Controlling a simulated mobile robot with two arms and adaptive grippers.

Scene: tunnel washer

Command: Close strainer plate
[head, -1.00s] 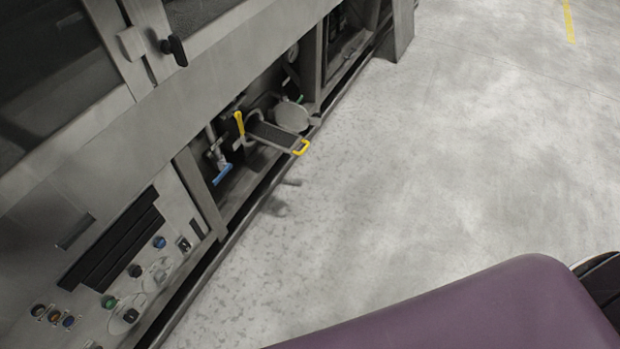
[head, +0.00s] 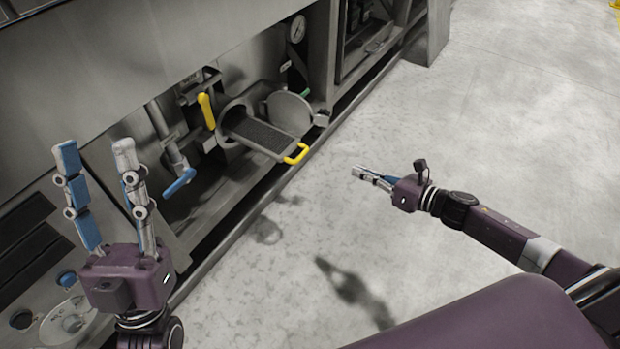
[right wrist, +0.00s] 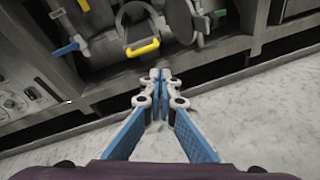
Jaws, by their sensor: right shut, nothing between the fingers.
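The strainer plate (head: 262,137) is a dark mesh tray with a yellow handle (head: 297,154) at its outer end. It sticks out of a round metal housing (head: 233,106) low in the machine. In the right wrist view its yellow handle (right wrist: 142,48) shows just beyond my fingertips, near the top. My right gripper (head: 356,172) is shut and empty, to the right of the handle and apart from it; its fingertips (right wrist: 157,73) meet in the right wrist view. My left gripper (head: 95,150) is open and empty, pointing up at the left, in front of the machine.
A round lid (head: 290,112) stands open beside the housing. A yellow lever (head: 206,111) and a blue valve handle (head: 180,182) are left of the plate. A gauge (head: 298,28) sits above. The floor (head: 480,120) to the right is clear.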

